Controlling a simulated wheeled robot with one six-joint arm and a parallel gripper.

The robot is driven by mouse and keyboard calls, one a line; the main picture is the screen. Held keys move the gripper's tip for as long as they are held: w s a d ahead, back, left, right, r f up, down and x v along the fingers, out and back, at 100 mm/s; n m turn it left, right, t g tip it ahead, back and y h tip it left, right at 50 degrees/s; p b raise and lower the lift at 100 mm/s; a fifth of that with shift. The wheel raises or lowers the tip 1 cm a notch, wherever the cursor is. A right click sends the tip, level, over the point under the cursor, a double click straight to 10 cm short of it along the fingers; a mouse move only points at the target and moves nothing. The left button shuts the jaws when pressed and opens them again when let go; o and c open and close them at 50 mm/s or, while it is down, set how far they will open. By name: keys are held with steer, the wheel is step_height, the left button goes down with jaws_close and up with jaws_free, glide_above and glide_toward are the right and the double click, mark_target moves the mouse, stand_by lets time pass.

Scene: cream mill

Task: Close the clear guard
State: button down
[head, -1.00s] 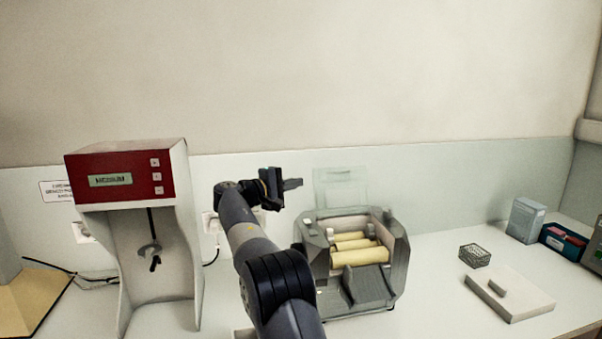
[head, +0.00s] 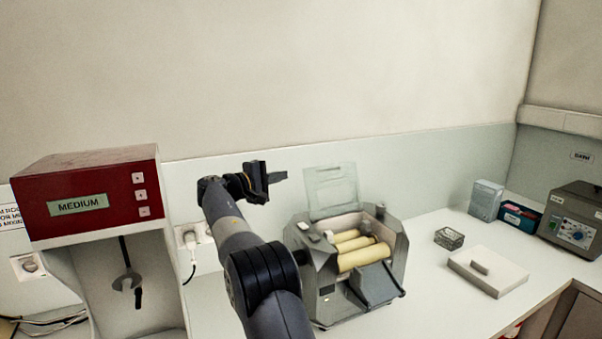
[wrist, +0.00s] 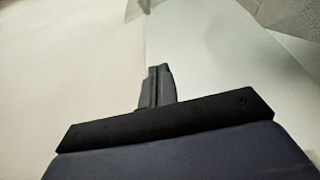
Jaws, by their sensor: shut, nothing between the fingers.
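The clear guard (head: 331,190) is a see-through panel standing raised at the back of the grey mill (head: 318,262). The mill is open on top and shows several cream rollers (head: 364,257). My gripper (head: 281,176) is shut and empty, up to the left of the guard and apart from it, pointing right. In the wrist view my gripper's fingers (wrist: 157,72) are together with nothing between them. A pale see-through panel edge shows at the top right of the wrist view; I cannot tell for certain that it is the guard.
A red-topped mixer (head: 95,195) reading MEDIUM stands at the left. Right of the mill are a wire basket (head: 449,238), a white slab with a handle (head: 488,272), boxes (head: 486,199) and a grey device with a dial (head: 577,222). The wall is close behind.

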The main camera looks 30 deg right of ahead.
mark_target(311, 173)
steer(key=shift+s+d+r+p, duration=0.1)
steer(key=shift+s+d+p, duration=0.15)
steer(key=shift+d+p, duration=0.85)
steer(key=shift+s+d+f+p, duration=0.15)
steer(key=shift+s+d, duration=0.15)
steer(key=shift+d, duration=1.75)
steer(key=shift+s+d+r+p, duration=0.2)
steer(key=shift+d+p, duration=0.45)
steer(key=shift+d, duration=0.9)
steer(key=shift+s, duration=0.1)
steer(key=shift+s+b, duration=0.15)
steer(key=shift+b, duration=0.45)
